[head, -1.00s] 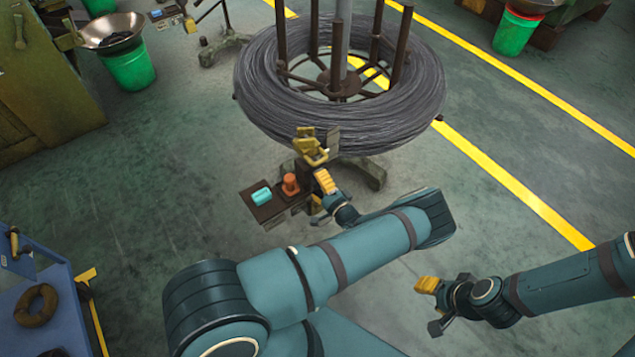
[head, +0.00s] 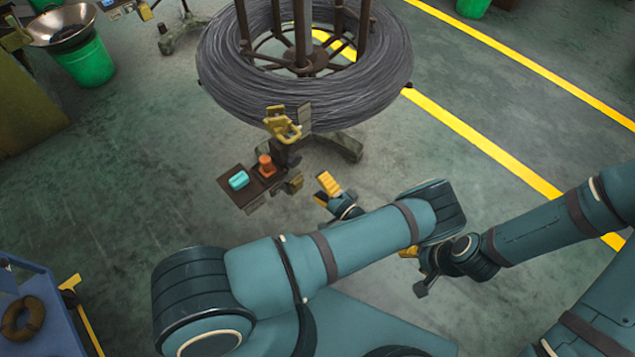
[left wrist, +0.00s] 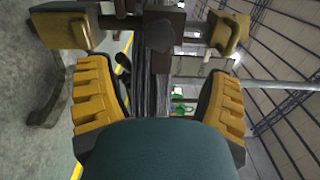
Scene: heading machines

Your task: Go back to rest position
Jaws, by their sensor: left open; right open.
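My left gripper (head: 326,191) is open and empty, just right of the stand's small tray in the head view. Its two yellow-padded fingers stand wide apart in the left wrist view (left wrist: 160,85). My right gripper (head: 414,262) is lower and further right in the head view, over bare floor. It is open and partly hidden by my left arm; nothing shows in it. A yellow clamp (head: 282,125) sits on the stand at the front of the wire coil, apart from my left gripper.
A large grey wire coil (head: 217,65) hangs on its rack ahead. The tray (head: 242,196) holds a cyan block (head: 238,180) and an orange piece (head: 266,166). A blue cart (head: 58,312) is at lower left, a green bin (head: 88,63) at upper left. The floor right of the coil is clear.

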